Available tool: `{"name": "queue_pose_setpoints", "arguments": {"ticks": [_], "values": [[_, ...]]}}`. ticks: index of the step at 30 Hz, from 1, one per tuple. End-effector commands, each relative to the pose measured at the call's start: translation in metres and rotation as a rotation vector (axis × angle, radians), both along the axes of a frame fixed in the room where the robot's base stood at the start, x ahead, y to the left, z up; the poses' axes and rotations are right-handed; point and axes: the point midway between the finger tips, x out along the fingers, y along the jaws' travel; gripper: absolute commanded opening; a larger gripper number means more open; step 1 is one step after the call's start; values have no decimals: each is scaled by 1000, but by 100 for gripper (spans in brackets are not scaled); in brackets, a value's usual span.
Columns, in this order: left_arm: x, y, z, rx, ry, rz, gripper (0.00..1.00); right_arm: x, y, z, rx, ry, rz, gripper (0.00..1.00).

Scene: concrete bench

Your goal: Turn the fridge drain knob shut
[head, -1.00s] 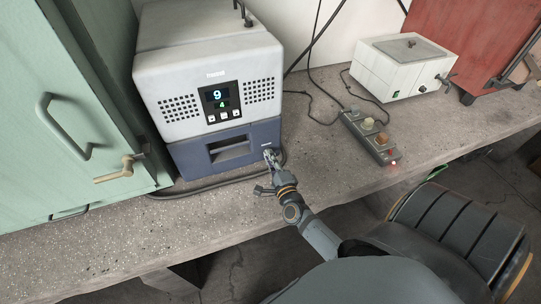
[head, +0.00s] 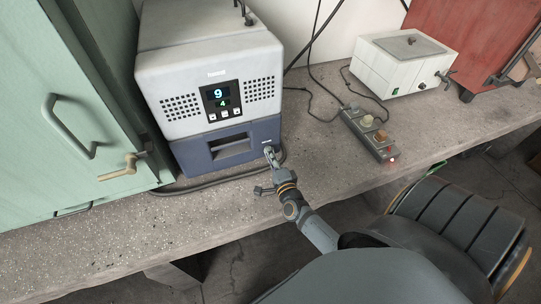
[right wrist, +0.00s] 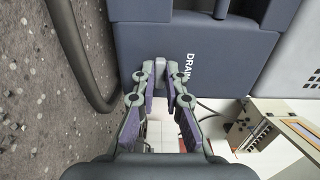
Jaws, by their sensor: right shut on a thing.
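The fridge is the white and blue box (head: 215,75) on the bench, with a lit display reading 9 and 4. The drain knob's place is at the lower right of its blue front, by the DRAIN label (right wrist: 185,58) in the right wrist view. My right gripper (head: 268,151) is at that corner of the blue front. Its fingertips (right wrist: 161,68) are shut on the drain knob, just beside the label. The fingers hide most of the knob, so its angle cannot be told. My left gripper is not in view.
A green cabinet (head: 75,105) with a tan lever handle (head: 118,167) stands at the left. A power strip (head: 368,132) with plugs lies to the right, with a white box (head: 400,63) behind it. A dark hose (head: 200,184) runs along the fridge's foot.

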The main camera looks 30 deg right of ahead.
Motion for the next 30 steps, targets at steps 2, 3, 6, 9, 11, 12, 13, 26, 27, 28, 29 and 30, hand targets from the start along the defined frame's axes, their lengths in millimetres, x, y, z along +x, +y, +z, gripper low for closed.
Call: {"name": "queue_pose_setpoints", "arguments": {"ticks": [2,3,6,9,11,12,13,26,27,28,29,30], "values": [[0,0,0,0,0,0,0,0,0,-1,-1,2,1,14],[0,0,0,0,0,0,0,0,0,-1,-1,2,1,19],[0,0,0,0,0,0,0,0,0,-1,-1,2,1,33],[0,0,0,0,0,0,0,0,0,-1,-1,2,1,34],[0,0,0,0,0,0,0,0,0,-1,-1,1,1,34],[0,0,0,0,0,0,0,0,0,-1,0,1,1,34],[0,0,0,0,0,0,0,0,0,0,0,1,1,34],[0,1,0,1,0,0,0,-69,16,-2,1,6,-1,34],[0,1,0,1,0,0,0,-78,19,-2,0,5,0,34],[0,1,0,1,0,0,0,-84,20,-2,1,6,0,34],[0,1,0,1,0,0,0,-90,21,-2,0,5,0,34],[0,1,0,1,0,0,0,-96,23,-1,1,4,0,34]]}}
